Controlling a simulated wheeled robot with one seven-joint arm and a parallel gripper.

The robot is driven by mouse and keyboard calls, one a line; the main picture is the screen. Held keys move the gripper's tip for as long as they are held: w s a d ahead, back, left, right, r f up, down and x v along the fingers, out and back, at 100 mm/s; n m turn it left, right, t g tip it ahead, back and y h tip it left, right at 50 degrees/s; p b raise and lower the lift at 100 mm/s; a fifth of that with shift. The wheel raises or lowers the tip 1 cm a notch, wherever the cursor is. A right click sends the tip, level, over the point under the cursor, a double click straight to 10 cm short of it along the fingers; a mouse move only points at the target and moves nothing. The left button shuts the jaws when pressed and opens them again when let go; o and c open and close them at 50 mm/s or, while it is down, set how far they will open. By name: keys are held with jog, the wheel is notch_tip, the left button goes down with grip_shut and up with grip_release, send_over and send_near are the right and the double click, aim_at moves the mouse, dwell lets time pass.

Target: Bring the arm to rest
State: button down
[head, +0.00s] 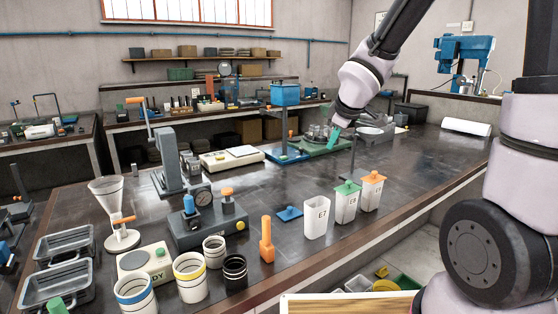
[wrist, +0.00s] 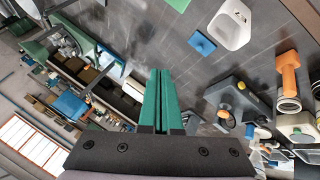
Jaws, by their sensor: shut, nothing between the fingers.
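My gripper (head: 334,135) is in the air over the far part of the bench in the head view, below my raised arm. Its green fingers point down. In the wrist view the green fingers (wrist: 163,76) lie side by side, shut with nothing between them. The dark bench top (head: 290,180) lies below, and my gripper touches nothing that I can see.
Three white containers stand at the right front: an open one marked E7 (head: 316,223), one with a green lid (head: 346,205) and one with an orange lid (head: 371,192). A blue lid (head: 289,213) lies beside them. A blue-topped stand (head: 285,95) is left of my gripper.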

jog(key=s+d+r+m+h, duration=0.2)
jog(key=s+d+r+m, duration=0.6)
jog(key=d+r, duration=0.1)
jog(key=s+d+r+m+y, duration=0.1)
jog(key=s+r+m+y, duration=0.1)
jog(key=s+r+m, duration=0.3)
jog(key=s+m, duration=0.3)
jog(key=s, duration=0.4)
jog(key=shift+y, duration=0.3)
jog(key=shift+w+d, duration=0.1)
